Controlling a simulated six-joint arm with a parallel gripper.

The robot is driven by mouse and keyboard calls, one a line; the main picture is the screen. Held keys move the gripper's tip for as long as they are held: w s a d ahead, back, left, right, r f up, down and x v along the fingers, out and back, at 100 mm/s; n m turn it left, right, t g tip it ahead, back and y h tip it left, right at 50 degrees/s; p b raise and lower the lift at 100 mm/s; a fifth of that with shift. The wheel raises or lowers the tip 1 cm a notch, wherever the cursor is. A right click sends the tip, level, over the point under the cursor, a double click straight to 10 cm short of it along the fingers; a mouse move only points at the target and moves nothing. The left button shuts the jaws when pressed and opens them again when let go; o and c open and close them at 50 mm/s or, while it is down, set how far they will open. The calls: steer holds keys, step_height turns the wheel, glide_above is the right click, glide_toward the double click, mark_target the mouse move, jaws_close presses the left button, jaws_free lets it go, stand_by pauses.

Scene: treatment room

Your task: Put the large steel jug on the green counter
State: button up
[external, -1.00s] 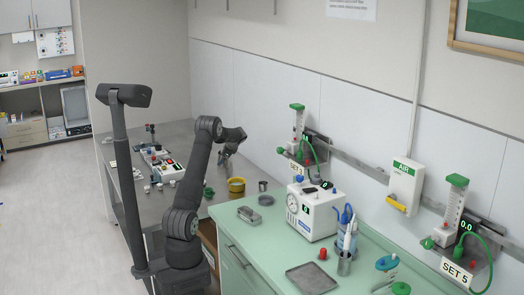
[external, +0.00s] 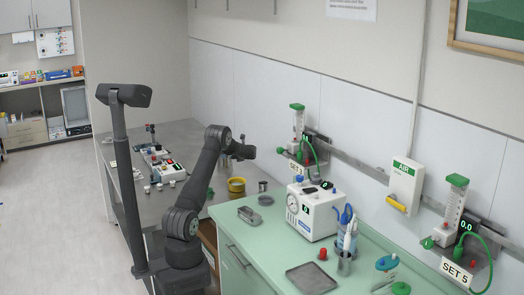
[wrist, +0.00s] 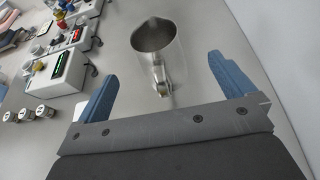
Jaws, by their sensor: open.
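The large steel jug (wrist: 155,38) stands upright on the grey bench top, open mouth up, in the upper middle of the wrist view. Its handle (wrist: 160,75) faces my gripper. My gripper (wrist: 162,70) is open, with one blue finger on each side of the handle region and nothing held; I cannot tell whether it touches the handle. In the external view the jug is mostly hidden behind my wrist above the grey bench. The green counter (external: 262,232) is in front and to the right of that bench.
The green counter holds a metal box (external: 249,215), a white device (external: 311,212), a tray (external: 311,278) and a tool holder (external: 344,265). Boxed devices (wrist: 57,70) lie left in the wrist view.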

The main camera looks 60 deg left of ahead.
mark_target(226, 163)
steer(key=x, duration=0.3)
steer(key=shift+a, duration=0.1)
steer(key=a, duration=0.2)
steer(key=s+a, duration=0.1)
steer(key=a, duration=0.1)
steer(key=shift+f, duration=0.3)
steer(key=shift+a+f, duration=0.25)
steer(key=shift+a, duration=0.4)
steer(key=c, duration=1.9)
steer(key=shift+r, duration=0.1)
steer(key=shift+c, duration=0.2)
steer(key=shift+r, duration=0.1)
